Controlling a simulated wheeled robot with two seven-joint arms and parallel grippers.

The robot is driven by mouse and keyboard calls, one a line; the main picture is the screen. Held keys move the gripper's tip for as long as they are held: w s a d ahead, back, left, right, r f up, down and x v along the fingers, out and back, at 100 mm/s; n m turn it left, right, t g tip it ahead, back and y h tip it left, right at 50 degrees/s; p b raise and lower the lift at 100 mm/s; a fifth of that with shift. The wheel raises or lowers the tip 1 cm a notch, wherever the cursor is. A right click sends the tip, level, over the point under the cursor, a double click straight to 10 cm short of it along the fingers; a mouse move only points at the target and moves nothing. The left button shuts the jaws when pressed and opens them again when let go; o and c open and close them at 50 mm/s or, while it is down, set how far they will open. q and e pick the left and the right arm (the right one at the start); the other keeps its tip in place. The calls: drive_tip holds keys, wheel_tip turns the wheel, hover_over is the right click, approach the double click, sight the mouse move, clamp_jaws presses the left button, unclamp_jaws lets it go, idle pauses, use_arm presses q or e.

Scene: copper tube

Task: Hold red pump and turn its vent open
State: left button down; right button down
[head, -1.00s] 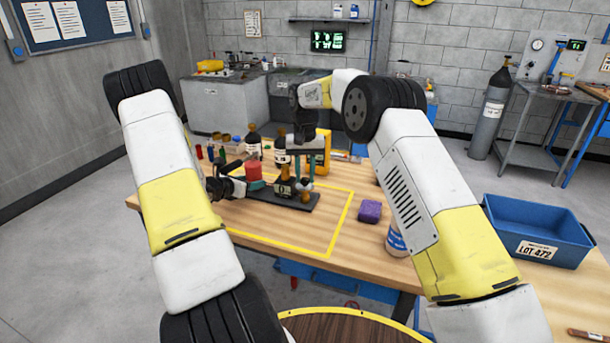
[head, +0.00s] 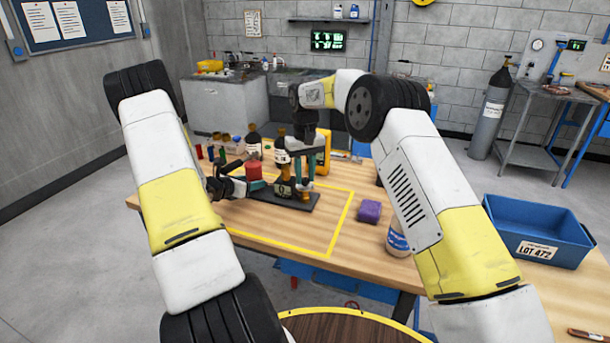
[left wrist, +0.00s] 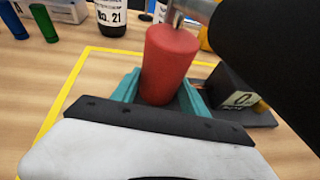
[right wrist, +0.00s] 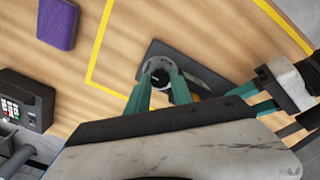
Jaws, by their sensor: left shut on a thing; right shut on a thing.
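The red pump (head: 254,171) is an upright red cylinder at the left of the dark base. My left gripper (head: 250,185) is shut on it from the side; the left wrist view shows the teal fingers on both sides of the red body (left wrist: 170,62). A metal rod meets the pump's top in that view. My right gripper (head: 295,180) points down over the dark base (head: 312,205), to the right of the pump. In the right wrist view its teal fingers (right wrist: 160,88) close on a small grey round part with a dark centre (right wrist: 158,66). I cannot tell whether this is the vent.
Dark bottles (head: 254,144) and small coloured vials stand behind and left of the pump. A purple block (head: 369,211) and a white-and-blue container (head: 397,240) lie to the right. A blue bin (head: 538,230) stands far right. The tabletop inside the yellow outline (head: 330,254) is clear in front.

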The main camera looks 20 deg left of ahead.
sight(305, 179)
use_arm(q)
drive_tip(key=shift+f, duration=0.1)
use_arm(e)
drive_tip(key=c, duration=1.1)
unclamp_jaws()
wheel_tip(305, 179, up, 12)
drive_tip(key=shift+r, duration=0.1)
use_arm(q)
drive_tip(key=c, duration=0.5)
unclamp_jaws()
